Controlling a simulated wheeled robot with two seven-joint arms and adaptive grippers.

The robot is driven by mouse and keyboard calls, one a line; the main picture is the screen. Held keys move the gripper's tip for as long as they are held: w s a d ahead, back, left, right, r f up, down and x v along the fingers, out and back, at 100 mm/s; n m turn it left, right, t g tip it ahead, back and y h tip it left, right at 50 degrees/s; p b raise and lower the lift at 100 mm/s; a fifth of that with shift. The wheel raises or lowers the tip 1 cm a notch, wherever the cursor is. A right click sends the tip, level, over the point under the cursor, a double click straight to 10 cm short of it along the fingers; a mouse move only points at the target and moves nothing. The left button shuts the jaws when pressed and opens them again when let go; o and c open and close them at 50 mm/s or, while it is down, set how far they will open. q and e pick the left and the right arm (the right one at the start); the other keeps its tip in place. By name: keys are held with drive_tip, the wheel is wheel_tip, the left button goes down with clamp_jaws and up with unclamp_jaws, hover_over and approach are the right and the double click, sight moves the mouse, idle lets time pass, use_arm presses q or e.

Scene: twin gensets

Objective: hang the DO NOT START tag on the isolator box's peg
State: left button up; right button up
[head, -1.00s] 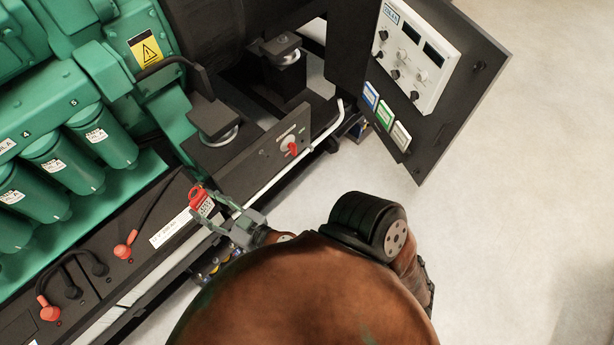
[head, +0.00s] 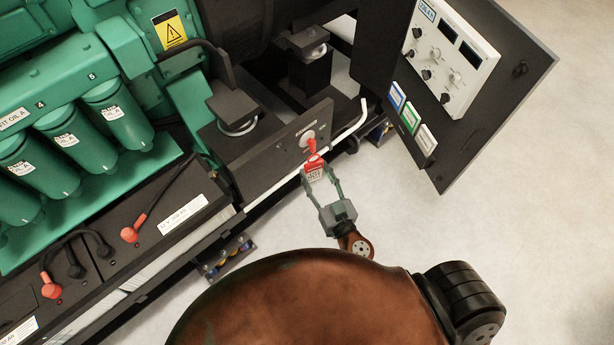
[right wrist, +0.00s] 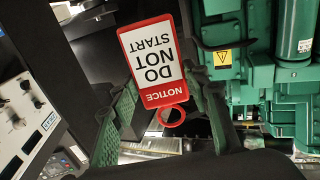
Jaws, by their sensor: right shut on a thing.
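The red and white DO NOT START tag (head: 314,172) is in my right gripper (head: 321,178), whose two fingers are shut on it. In the right wrist view the tag (right wrist: 155,62) faces the camera upside down, its red ring at the lower end between the fingers (right wrist: 165,112). In the head view the tag is just below the red rotary handle (head: 311,147) on the dark isolator box (head: 262,165). I cannot tell whether the tag touches the box. The peg cannot be made out. My left gripper is not in view.
The green genset (head: 75,100) fills the left. A dark panel with a white control box (head: 450,60) stands out at the upper right. A pale rail (head: 350,128) runs under the isolator box. Open pale floor (head: 420,220) lies at the right.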

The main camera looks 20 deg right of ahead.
drive_tip(key=w+f+b, duration=0.6)
drive_tip(key=f+b, duration=0.1)
drive_tip(key=f, duration=0.2)
drive_tip(key=w+d+f+y+b, duration=0.1)
drive_tip(key=w+f+b, duration=0.4)
drive_tip(key=f+b, duration=0.3)
drive_tip(key=w+f+b, duration=0.6)
drive_tip(key=f, duration=0.4)
drive_tip(key=shift+n, duration=0.3)
drive_tip(key=w+a, duration=0.1)
drive_tip(key=w, duration=0.1)
drive_tip(key=w+a, duration=0.1)
drive_tip(key=w, duration=0.2)
drive_tip(key=w+a, duration=0.1)
drive_tip(key=w, duration=0.2)
drive_tip(key=shift+f, duration=0.35)
drive_tip(key=shift+w+a+f, duration=0.1)
drive_tip(key=shift+w+f, duration=0.15)
drive_tip(key=shift+w, duration=0.05)
drive_tip(key=shift+w+a+f+b, duration=0.1)
drive_tip(key=shift+w+b, duration=0.05)
drive_tip(key=shift+b, duration=0.2)
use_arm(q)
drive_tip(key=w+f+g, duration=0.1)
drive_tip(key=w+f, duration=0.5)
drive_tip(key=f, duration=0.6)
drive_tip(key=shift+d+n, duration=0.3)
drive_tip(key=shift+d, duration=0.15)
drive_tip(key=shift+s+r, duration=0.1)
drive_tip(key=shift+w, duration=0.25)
